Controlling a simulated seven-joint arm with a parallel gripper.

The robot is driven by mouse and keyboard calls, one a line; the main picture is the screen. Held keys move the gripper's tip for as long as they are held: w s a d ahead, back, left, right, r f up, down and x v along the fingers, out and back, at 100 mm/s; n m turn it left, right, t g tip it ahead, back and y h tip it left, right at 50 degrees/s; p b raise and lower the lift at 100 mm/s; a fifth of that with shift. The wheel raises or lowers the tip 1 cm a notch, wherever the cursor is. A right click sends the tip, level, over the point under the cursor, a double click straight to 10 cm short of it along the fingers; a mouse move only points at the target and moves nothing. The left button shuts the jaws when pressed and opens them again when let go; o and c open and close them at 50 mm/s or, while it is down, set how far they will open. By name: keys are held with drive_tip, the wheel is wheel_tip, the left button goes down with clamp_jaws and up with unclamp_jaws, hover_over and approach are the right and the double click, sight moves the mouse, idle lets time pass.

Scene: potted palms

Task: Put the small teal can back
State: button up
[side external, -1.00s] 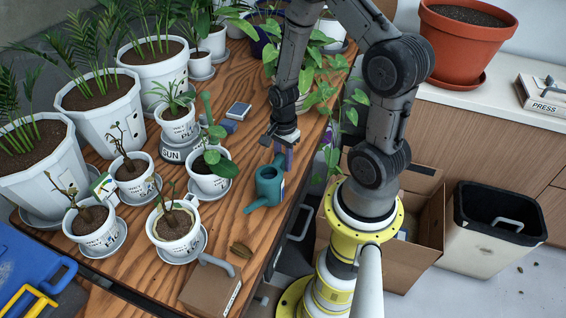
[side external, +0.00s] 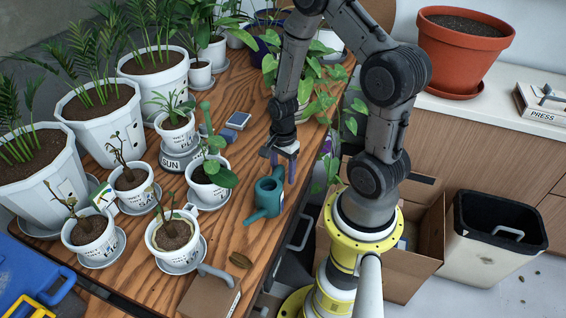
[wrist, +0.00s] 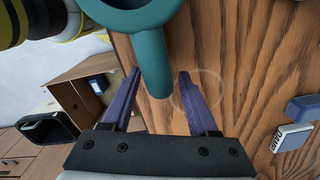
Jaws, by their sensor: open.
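The small teal can (side external: 266,196), a watering can with a spout pointing to the lower left, stands on the wooden table near its right edge. My gripper (side external: 282,165) is over the can's back side, with its two purple fingers apart and pointing down. In the wrist view, a teal bar (wrist: 152,60) of the can, which looks like its handle, lies between the open fingers, nearer the left one. I cannot tell whether a finger touches it. The can's round body shows only partly at the top of the wrist view.
Several white pots with plants crowd the left of the table (side external: 214,262); one small plant (side external: 214,173) stands just left of the can. Small blue blocks (side external: 238,120) lie behind. Trailing leaves hang near my arm.

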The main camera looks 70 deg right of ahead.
wheel_tip(320, 180, up, 12)
drive_tip(key=shift+f, duration=0.1)
drive_tip(key=s+a+r+n+t, duration=0.2)
drive_tip(key=s+a+r+n, duration=0.1)
drive_tip(key=a+r+n, duration=0.4)
drive_tip(key=s+a+r+n+t, duration=0.3)
drive_tip(key=a+r+n, duration=0.3)
drive_tip(key=r+n, duration=0.5)
drive_tip(key=s+n, duration=0.1)
drive_tip(key=n, duration=0.2)
drive_tip(key=shift+s+a+n+t, duration=0.3)
drive_tip(key=shift+a, duration=0.05)
